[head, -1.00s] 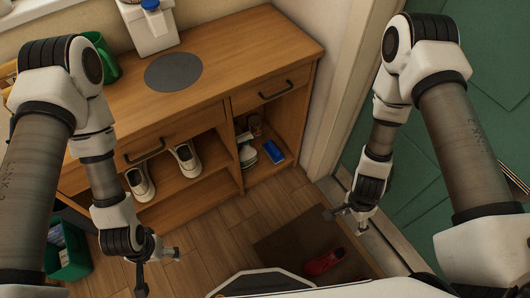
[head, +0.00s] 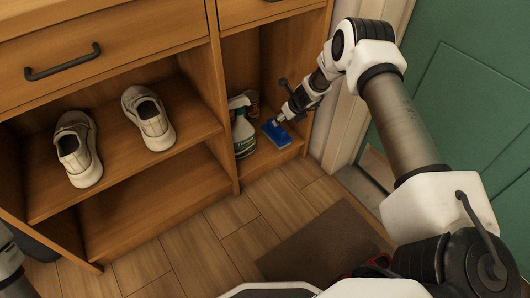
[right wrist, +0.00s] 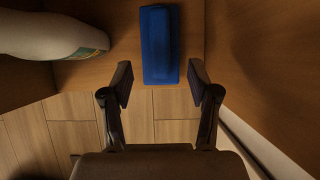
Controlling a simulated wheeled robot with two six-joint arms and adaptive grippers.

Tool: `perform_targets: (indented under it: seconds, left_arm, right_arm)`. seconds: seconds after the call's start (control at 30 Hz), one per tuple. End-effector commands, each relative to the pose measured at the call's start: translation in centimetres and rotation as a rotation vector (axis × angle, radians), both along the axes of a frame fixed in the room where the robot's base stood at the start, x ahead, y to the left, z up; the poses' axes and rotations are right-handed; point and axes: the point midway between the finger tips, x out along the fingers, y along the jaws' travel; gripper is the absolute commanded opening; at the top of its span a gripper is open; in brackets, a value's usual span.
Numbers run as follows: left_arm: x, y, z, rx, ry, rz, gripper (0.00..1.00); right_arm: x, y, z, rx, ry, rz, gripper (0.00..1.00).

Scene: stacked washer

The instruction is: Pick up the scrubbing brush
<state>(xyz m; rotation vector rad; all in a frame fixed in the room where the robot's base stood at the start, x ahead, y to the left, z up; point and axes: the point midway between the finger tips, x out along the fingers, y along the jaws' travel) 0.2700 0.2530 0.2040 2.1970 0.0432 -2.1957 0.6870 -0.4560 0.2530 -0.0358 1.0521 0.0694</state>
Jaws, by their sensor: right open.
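The scrubbing brush, a blue block (head: 275,133), lies on the floor of the right-hand cubby of the wooden cabinet, near its front edge. In the right wrist view the blue brush (right wrist: 158,45) lies lengthwise ahead, in line with the gap between my fingers. My right gripper (right wrist: 160,88) is open and empty, with one finger to each side of the brush's near end. In the head view my right gripper (head: 282,102) reaches into the cubby from the right, just above the brush, and partly covers it. My left gripper is not in view.
A spray bottle (head: 243,133) stands left of the brush, close by; it also shows in the right wrist view (right wrist: 60,35). The cubby's right wall is close on the right. Two pale shoes (head: 149,122) sit on the shelf. A brown mat (head: 325,245) lies on the floor.

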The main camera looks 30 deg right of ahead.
Motion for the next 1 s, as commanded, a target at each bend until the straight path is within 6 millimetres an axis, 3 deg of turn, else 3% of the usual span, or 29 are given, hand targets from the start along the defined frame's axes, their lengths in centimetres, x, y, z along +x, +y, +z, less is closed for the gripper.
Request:
perform_targets:
  seconds: [0.03, 0.27, 0.53, 1.0]
  left_arm:
    - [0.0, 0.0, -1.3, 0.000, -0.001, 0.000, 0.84]
    - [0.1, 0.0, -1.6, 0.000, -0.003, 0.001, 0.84]
    - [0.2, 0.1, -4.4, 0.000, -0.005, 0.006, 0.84]
    - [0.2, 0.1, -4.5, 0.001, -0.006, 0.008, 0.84]
  right_arm:
    - [0.1, 0.0, -1.2, 0.000, -0.004, 0.001, 0.60]
    - [1.4, 0.2, -3.1, -0.003, -0.002, 0.005, 0.60]
    - [3.8, 0.5, -7.2, -0.003, -0.001, 0.006, 0.60]
    - [4.2, 0.5, -7.5, -0.002, 0.000, 0.003, 0.60]
